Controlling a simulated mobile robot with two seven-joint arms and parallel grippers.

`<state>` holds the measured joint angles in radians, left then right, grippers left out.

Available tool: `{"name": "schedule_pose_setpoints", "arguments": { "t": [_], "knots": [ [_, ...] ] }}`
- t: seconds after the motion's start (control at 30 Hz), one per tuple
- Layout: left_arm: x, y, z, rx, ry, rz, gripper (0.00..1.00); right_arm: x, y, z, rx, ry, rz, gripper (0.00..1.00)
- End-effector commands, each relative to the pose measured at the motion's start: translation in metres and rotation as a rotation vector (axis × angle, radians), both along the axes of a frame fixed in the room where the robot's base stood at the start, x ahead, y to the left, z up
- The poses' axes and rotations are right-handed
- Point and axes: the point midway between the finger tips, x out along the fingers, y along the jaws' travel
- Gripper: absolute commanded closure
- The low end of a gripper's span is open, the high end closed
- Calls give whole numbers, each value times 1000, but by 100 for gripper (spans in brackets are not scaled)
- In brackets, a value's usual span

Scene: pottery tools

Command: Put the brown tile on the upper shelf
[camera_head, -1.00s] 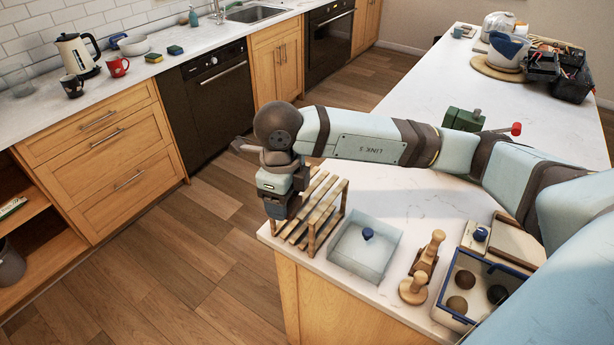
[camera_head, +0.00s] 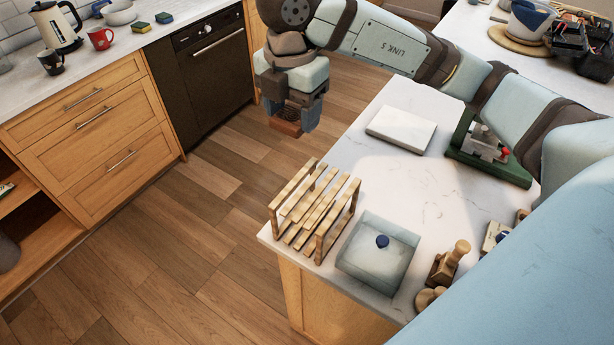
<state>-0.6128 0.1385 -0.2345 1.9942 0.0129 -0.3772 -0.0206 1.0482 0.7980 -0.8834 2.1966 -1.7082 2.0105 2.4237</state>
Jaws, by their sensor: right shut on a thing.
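My right gripper (camera_head: 292,116) is in the upper middle, pointing down and shut on a small brown tile (camera_head: 286,127). The fingers and palm partly cover the tile. The gripper hangs in the air, with the floor behind it in the picture, above and left of the wooden rack in view. The slatted wooden rack (camera_head: 313,212) stands at the near left corner of the white counter. It has an upper and a lower level of slats, and I see nothing lying on them. My left gripper is not in view.
Right of the rack is a translucent box (camera_head: 372,262) with a blue knob. Wooden tools (camera_head: 449,264) stand beside it. A white slab (camera_head: 401,130) and a green-based device (camera_head: 486,150) lie farther back. The counter (camera_head: 400,195) between them is clear.

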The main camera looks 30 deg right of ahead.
Motion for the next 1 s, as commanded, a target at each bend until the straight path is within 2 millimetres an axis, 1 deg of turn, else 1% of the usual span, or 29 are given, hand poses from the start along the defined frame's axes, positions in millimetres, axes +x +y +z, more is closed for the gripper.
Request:
{"name": "schedule_pose_setpoints", "arguments": {
  "t": [0.03, 0.2, 0.27, 0.4, 0.5, 0.6, 0.83, 1.0],
  "knots": [
    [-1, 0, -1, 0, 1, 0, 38, -1, 0, -12, 0, 8, 0, 70],
    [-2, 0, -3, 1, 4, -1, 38, -2, 0, -53, 0, 10, 1, 70],
    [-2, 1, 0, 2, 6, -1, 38, -2, -1, -67, -2, 9, 0, 70],
    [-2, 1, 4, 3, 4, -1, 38, -2, 0, -104, -2, 8, 2, 70],
    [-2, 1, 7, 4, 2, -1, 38, -1, 0, -125, -2, 6, 1, 70],
    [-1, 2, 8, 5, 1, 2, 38, -1, 0, -138, -1, 3, 2, 70],
    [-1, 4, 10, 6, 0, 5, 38, -1, 0, -155, -2, 4, 2, 70],
    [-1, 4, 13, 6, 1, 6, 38, -1, 0, -181, -2, 6, 2, 70]
  ]
}}
